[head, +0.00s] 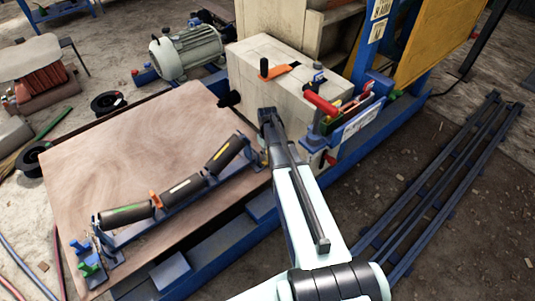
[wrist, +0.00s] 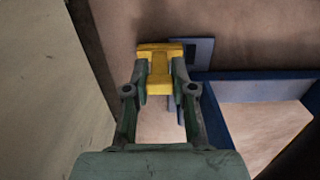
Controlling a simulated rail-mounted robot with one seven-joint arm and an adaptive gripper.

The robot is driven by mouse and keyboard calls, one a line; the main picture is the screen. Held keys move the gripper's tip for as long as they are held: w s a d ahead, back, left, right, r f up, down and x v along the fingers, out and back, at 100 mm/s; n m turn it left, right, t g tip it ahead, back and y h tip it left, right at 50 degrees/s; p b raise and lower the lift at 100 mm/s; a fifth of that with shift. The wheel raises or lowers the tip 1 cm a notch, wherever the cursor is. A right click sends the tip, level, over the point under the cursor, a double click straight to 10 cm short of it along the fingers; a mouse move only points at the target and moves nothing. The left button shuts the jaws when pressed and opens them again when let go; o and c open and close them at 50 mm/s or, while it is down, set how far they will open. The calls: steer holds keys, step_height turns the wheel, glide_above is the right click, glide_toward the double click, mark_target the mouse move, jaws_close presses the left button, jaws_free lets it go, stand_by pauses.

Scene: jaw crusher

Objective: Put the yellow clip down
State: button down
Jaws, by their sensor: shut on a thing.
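In the wrist view, the yellow clip (wrist: 157,52) is between the two fingertips of my gripper (wrist: 160,73), which is shut on it. The clip lies crosswise at the tips, with its lower part between the fingers. A small blue-grey plate (wrist: 204,48) of a blue frame (wrist: 250,77) shows just right of the clip and partly behind it. I cannot tell whether the clip touches the plate or the brown surface (wrist: 270,30) behind it. I cannot make out the clip in the head view, and my gripper is not clear there.
In the head view, a wooden board (head: 110,155) carries a blue roller frame (head: 150,228) with dark rollers. A pale block (head: 262,62) with an orange-handled part stands behind. Red, green and blue parts crowd a blue stand (head: 318,118) right of my arm. A pale wall (wrist: 40,90) is close at left in the wrist view.

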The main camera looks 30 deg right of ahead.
steer(key=c, duration=1)
jaws_free()
steer(key=shift+o, duration=0.2)
step_height(320, 180, up, 12)
steer(key=p, duration=0.2)
steer(key=s+a+f+m+g, duration=0.1)
steer(key=s+a+f+g, duration=0.1)
steer(key=s+a+f, duration=0.6)
steer(key=s+a+f+g, duration=0.2)
steer(key=s+a+f, duration=0.2)
steer(key=s+f, duration=0.75)
steer(key=s+a+f+g, duration=0.2)
steer(key=s+a, duration=0.1)
steer(key=s, duration=1.1)
steer(key=s+a+f+m+g, duration=0.1)
steer(key=s+a+f+g, duration=0.1)
steer(key=s, duration=1.2)
steer(key=shift+a+m, duration=0.3)
steer(key=shift+a, duration=0.4)
